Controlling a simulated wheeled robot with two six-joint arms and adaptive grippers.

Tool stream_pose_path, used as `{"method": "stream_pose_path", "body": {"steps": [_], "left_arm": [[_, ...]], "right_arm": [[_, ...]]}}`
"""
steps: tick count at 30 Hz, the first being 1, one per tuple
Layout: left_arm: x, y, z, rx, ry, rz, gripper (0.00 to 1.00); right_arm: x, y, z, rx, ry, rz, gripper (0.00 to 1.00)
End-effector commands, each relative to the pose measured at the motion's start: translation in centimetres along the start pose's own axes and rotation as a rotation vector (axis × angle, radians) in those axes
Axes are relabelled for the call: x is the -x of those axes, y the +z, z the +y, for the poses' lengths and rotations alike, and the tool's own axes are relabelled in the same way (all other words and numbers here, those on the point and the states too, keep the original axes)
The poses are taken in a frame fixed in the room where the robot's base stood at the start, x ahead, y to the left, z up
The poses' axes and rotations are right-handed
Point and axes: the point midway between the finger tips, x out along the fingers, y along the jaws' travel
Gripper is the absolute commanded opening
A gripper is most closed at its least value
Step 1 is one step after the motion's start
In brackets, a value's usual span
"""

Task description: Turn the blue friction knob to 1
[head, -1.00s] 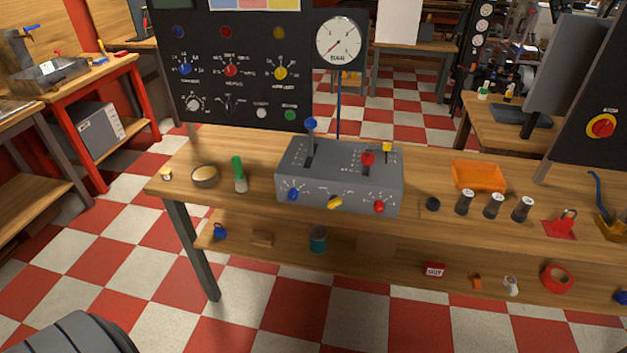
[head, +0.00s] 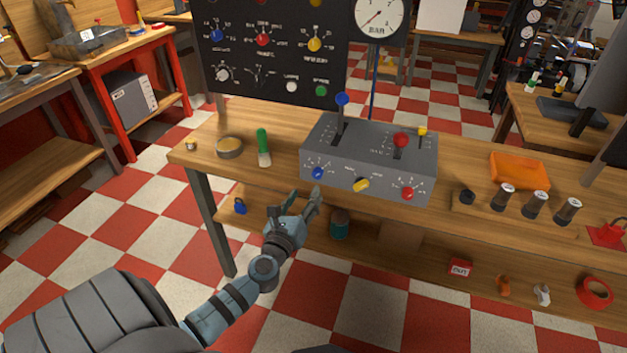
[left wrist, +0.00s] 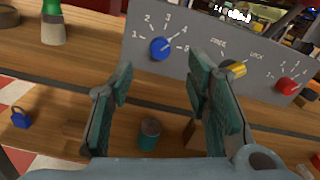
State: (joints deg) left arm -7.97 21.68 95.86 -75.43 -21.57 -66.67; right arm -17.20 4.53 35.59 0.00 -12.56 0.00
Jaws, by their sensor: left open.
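The blue knob (head: 318,173) is on the left of the front face of the grey control box (head: 335,190). In the left wrist view the blue knob (left wrist: 160,48) sits in a dial numbered 1 to 5. Its pale mark seems to point up and right, towards 4. My left gripper (head: 306,195) is open and empty, just in front of and below the knob. In the left wrist view its fingers (left wrist: 161,80) are spread below and to either side of the knob, apart from it. My right gripper is not in view.
A yellow knob (head: 361,185) and a red knob (head: 407,193) share the front face. A blue-topped lever (head: 342,100) stands on the box. Another blue knob (head: 216,36) is on the black panel. A green-handled brush (head: 263,145) stands left of the box. The bench edge lies under my gripper.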

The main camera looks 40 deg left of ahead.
Motion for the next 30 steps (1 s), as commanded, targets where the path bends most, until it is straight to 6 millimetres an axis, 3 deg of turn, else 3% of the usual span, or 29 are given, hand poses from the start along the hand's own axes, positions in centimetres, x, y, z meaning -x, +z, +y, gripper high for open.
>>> {"method": "stream_pose_path", "body": {"steps": [3,9,19,27,30], "left_arm": [[-3.5,-0.1,0.1,0.003,0.001,-0.001,0.45],[-7.1,-0.2,0.1,0.004,0.001,0.001,0.45],[-7.7,-0.2,0.0,0.005,0.0,0.003,0.45],[-7.7,-0.2,0.0,0.005,0.001,0.003,0.01],[-7.7,-0.2,0.0,0.006,0.001,0.003,0.0]], "right_arm": [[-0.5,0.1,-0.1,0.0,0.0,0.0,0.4],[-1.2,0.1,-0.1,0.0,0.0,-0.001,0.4],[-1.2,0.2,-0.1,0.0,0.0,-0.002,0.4],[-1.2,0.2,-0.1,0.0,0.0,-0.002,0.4],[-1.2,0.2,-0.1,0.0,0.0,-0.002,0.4]]}}
